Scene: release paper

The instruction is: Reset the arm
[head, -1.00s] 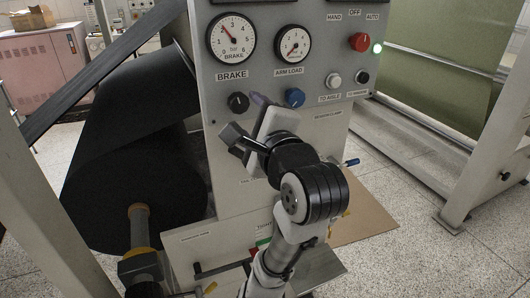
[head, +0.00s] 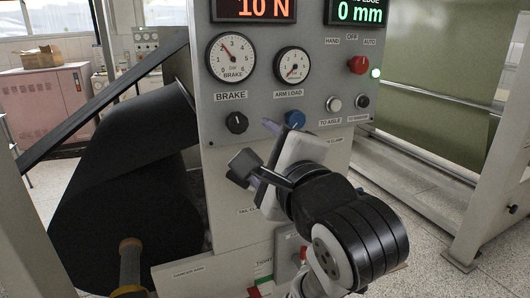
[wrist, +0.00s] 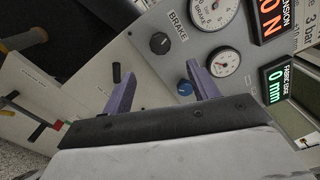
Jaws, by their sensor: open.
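My gripper (head: 258,152) is raised in front of the grey control panel (head: 222,125), its upper finger close below the blue arm load knob (head: 295,119) in the head view. In the wrist view its two purple fingers (wrist: 160,90) are spread wide with nothing between them. The blue knob (wrist: 185,88) shows just beside the right finger there; I cannot tell if they touch. The black brake knob (head: 236,122) is up and left of the gripper. The arm load gauge (head: 291,65) needle points low left. The brake gauge (head: 231,57) needle points upper left.
Displays read 10 N (head: 253,9) and 0 mm (head: 357,11). A black roll (head: 130,180) stands left, green fabric (head: 440,70) hangs right. Floor shows at right.

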